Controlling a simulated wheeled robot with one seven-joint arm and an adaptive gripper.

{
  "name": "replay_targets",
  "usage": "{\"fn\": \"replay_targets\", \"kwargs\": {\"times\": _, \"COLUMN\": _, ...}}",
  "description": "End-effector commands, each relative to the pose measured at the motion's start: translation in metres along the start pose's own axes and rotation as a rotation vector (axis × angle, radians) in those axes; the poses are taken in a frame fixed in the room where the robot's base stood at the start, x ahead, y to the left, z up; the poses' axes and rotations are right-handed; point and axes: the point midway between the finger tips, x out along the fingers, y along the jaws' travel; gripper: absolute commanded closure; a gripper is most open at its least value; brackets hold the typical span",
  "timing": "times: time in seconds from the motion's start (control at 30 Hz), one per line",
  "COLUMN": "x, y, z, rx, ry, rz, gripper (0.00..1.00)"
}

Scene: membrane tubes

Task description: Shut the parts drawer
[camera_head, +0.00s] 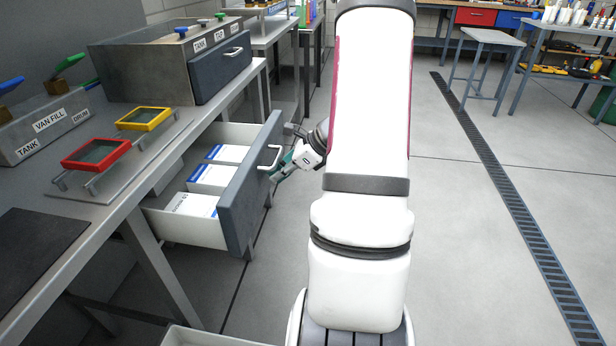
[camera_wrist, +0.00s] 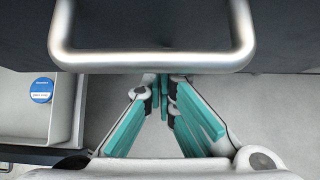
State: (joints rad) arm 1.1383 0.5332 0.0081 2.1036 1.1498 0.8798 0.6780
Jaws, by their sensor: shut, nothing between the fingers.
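The parts drawer (camera_head: 245,190) is pulled out from under the workbench, with a dark grey front and white sides. White and blue boxes (camera_head: 193,204) lie inside it. Its silver handle (camera_head: 268,158) is on the front and spans the top of the wrist view (camera_wrist: 152,60). My gripper (camera_head: 272,177) is beside the drawer front, just right of the handle. In the wrist view my gripper (camera_wrist: 165,80) has its teal fingers together and empty, below the handle bar. I cannot tell whether the fingertips touch the drawer front.
A pale open container (camera_head: 205,338) sits low at the front.

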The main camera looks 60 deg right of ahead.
Motion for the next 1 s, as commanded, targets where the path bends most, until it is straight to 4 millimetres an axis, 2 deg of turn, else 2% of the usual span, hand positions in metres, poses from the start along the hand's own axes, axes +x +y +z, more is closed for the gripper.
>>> {"fn": "replay_targets", "kwargs": {"times": 0.03, "x": 0.012, "y": 0.001, "z": 0.011, "rx": -0.006, "ry": 0.0, "rz": 0.005, "gripper": 1.0}}
{"fn": "replay_targets", "kwargs": {"times": 0.2, "x": 0.045, "y": 0.001, "z": 0.045, "rx": -0.006, "ry": -0.001, "rz": 0.005, "gripper": 1.0}}
{"fn": "replay_targets", "kwargs": {"times": 0.5, "x": 0.095, "y": 0.001, "z": 0.095, "rx": -0.004, "ry": -0.001, "rz": 0.002, "gripper": 1.0}}
{"fn": "replay_targets", "kwargs": {"times": 0.7, "x": 0.116, "y": 0.0, "z": 0.116, "rx": -0.003, "ry": -0.001, "rz": 0.002, "gripper": 1.0}}
{"fn": "replay_targets", "kwargs": {"times": 1.0, "x": 0.128, "y": -0.001, "z": 0.128, "rx": -0.001, "ry": -0.001, "rz": -0.001, "gripper": 1.0}}
